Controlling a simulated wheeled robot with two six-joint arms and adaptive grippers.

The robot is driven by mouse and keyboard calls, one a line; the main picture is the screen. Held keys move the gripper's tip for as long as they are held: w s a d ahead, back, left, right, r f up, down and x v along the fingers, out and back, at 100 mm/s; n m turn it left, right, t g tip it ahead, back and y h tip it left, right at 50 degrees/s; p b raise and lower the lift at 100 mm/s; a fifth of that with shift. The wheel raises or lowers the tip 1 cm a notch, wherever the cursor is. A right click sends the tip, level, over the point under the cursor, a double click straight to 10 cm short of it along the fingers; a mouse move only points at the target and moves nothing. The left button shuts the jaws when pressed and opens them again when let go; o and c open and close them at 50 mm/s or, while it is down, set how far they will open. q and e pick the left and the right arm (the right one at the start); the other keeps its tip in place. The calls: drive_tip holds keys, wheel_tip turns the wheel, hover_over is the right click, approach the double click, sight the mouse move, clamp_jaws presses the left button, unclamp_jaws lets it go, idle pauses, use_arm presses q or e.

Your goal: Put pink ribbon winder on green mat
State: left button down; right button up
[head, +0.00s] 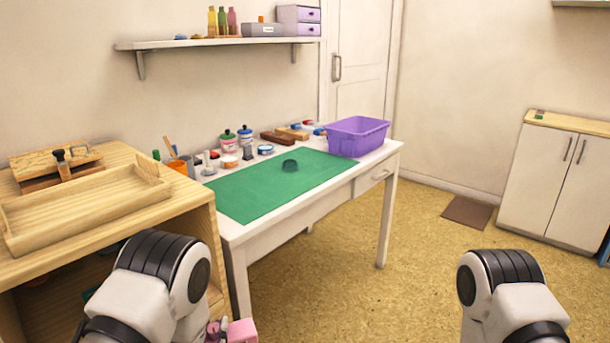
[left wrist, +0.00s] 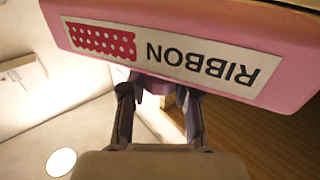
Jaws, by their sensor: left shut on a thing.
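The pink ribbon winder (left wrist: 288,52) fills the top of the left wrist view, with a white label reading RIBBON and a red dotted strip. My left gripper (left wrist: 160,92) is shut on its edge. In the head view a small part of the pink winder (head: 243,331) shows at the bottom edge, beside my left arm, low in front of the wooden shelf unit and away from the table. The green mat (head: 245,200) lies flat on the white table. My right gripper is out of view; only part of that arm shows.
A purple bin (head: 357,136) stands at the table's far right, with jars and small items along the back. A wooden unit (head: 190,195) with a tray (head: 85,215) is at left. The mat's front is bare.

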use_arm(q)
drive_tip(key=s+r+p, duration=0.1)
drive_tip(key=r+p, duration=0.8)
drive_tip(key=r, duration=0.1)
drive_tip(key=s+r+p, duration=0.2)
drive_tip(key=r+p, duration=0.7)
drive_tip(key=r, duration=0.2)
drive_tip(key=shift+s+r, duration=0.25)
drive_tip(key=shift+r, duration=0.05)
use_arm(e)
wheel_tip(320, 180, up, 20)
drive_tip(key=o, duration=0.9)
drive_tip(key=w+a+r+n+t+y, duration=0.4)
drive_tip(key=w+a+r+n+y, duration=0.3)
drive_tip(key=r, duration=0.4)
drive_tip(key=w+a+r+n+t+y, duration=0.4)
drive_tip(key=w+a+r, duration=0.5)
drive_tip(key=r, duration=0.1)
use_arm(q)
drive_tip(key=s+d+m+g+h, duration=0.4)
drive_tip(key=d+m+g+h, duration=0.5)
drive_tip(key=d+h, duration=0.7)
drive_tip(key=d+m, duration=0.1)
drive_tip(key=m, duration=0.2)
drive_tip(key=shift+d+m+g, duration=0.3)
drive_tip(key=shift+g, duration=0.1)
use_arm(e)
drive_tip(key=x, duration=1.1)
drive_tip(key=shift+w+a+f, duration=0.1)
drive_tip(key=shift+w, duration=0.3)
